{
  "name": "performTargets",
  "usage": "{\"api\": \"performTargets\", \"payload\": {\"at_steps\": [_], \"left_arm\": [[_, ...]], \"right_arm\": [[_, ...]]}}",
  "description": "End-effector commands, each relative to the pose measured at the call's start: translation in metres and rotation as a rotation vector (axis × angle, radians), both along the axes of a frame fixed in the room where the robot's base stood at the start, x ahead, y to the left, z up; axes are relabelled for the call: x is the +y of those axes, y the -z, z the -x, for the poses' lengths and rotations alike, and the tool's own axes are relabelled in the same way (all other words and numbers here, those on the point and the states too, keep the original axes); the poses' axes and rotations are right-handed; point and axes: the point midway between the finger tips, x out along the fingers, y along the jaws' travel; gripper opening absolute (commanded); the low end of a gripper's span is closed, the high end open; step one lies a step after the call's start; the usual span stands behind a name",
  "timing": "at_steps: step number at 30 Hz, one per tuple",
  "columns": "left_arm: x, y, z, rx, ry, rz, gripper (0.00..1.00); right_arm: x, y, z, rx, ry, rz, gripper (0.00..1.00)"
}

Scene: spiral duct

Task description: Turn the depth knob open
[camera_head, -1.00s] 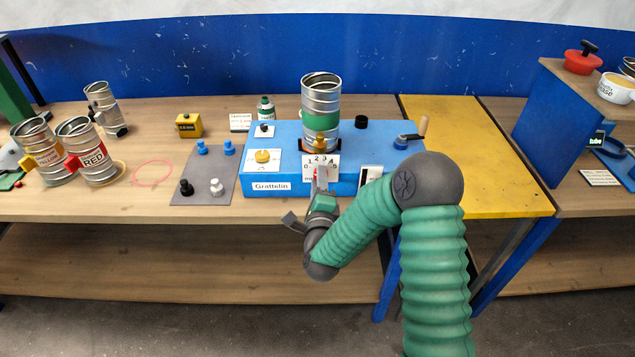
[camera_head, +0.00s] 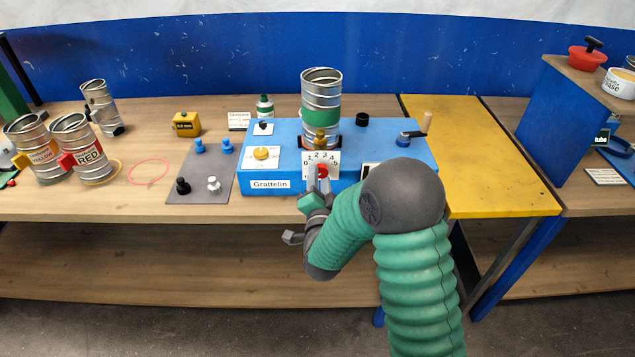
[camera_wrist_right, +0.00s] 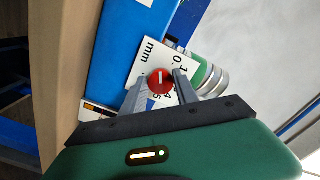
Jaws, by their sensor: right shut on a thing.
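The depth knob (camera_head: 322,171) is a small red knob on a white dial plate (camera_head: 333,160) numbered 0 to 5, on the front of the blue Grattelin machine (camera_head: 395,146). In the right wrist view the red knob (camera_wrist_right: 160,81) shows a pale line across its face, beside the "mm" lettering. My right gripper (camera_head: 318,178) is at the dial. In the wrist view its two fingers (camera_wrist_right: 161,88) lie on either side of the knob, shut on it. The fingers hide part of the dial numbers. My left gripper is not in view.
A silver duct with a green band (camera_head: 321,115) stands upright on the machine, behind the dial. A grey mat (camera_head: 205,170) with knobs lies left. Two labelled ducts (camera_head: 85,155) stand farther left.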

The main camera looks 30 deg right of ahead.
Motion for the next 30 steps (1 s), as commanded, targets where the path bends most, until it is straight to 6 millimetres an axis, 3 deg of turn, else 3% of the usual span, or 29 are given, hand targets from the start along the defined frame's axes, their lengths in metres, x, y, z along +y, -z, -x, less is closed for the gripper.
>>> {"api": "performTargets", "payload": {"at_steps": [15,30], "left_arm": [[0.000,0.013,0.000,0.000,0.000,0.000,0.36],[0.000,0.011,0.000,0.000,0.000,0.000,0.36]], "right_arm": [[-0.004,-0.006,0.000,0.242,0.011,0.423,0.00],[-0.002,-0.009,-0.001,0.483,0.010,0.821,0.00]]}}
